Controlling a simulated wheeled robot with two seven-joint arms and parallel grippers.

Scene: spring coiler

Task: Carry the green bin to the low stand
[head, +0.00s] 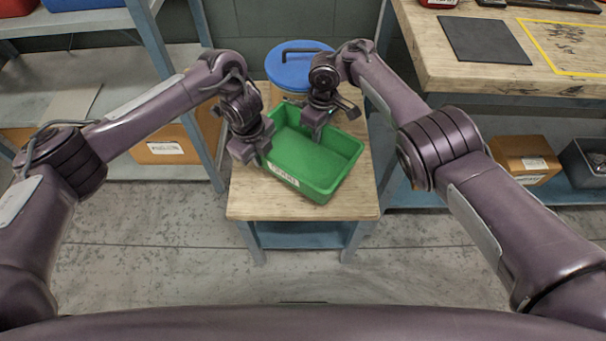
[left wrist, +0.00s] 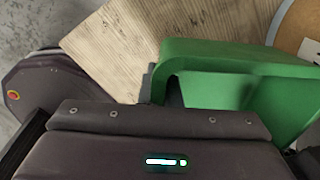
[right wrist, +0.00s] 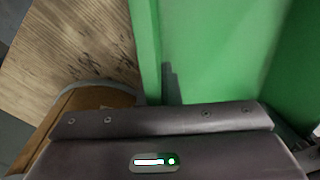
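The green bin (head: 318,163) is open-topped and looks empty, with a white label on its near side. It is on or just above the wooden top of a low stand (head: 350,205) with blue-grey legs; I cannot tell if it touches. My left gripper (head: 257,158) is at the bin's left wall, with dark fingers close on both sides of the rim in the left wrist view (left wrist: 165,92). My right gripper (head: 318,124) is at the far wall, with a finger close against its inside face in the right wrist view (right wrist: 165,88). The outer finger there is hidden.
A blue round lid (head: 298,68) with a dark handle is just behind the stand. Shelving with an orange box (head: 168,150) stands at left. A workbench (head: 440,62) with a dark mat is at right, over another orange box (head: 525,160). Floor in front is clear.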

